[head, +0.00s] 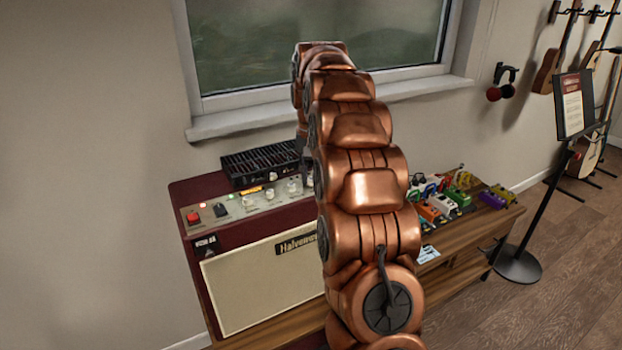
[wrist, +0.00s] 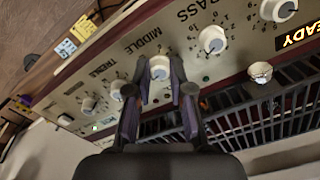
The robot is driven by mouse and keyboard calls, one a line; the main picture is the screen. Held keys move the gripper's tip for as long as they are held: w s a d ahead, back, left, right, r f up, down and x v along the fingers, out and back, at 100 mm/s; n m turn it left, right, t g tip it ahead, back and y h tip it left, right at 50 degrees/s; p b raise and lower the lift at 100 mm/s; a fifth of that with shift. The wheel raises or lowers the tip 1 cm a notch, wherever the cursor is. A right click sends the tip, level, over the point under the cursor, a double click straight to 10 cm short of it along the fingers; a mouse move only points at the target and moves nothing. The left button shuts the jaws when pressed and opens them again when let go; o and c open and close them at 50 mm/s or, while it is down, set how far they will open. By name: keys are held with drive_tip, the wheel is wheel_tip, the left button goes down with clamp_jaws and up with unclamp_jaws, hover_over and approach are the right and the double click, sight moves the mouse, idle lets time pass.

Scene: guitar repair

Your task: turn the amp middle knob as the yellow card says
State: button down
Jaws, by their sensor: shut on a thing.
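The amp (head: 262,285) is dark red with a cream front grille and stands on the wooden bench. Its knob panel faces up. In the wrist view the middle knob (wrist: 160,66), a pale knob below the word MIDDLE, sits between the fingertips of my gripper (wrist: 159,78). The fingers are shut on it from both sides. The bass knob (wrist: 212,40) is to the right and the treble knob (wrist: 118,89) to the left. My arm hides the gripper in the head view.
A black slatted unit (head: 262,163) stands behind the knobs. A lit READY display (wrist: 300,34) is on the panel. Several coloured pedals (head: 440,206) and a light-blue card (head: 428,254) lie right of my arm. A music stand (head: 574,110) stands farther right.

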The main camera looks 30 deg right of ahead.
drive_tip(key=shift+m+b, duration=0.4)
drive_tip(key=shift+m, duration=0.9)
drive_tip(key=c, duration=1)
unclamp_jaws()
drive_tip(key=shift+c, duration=0.2)
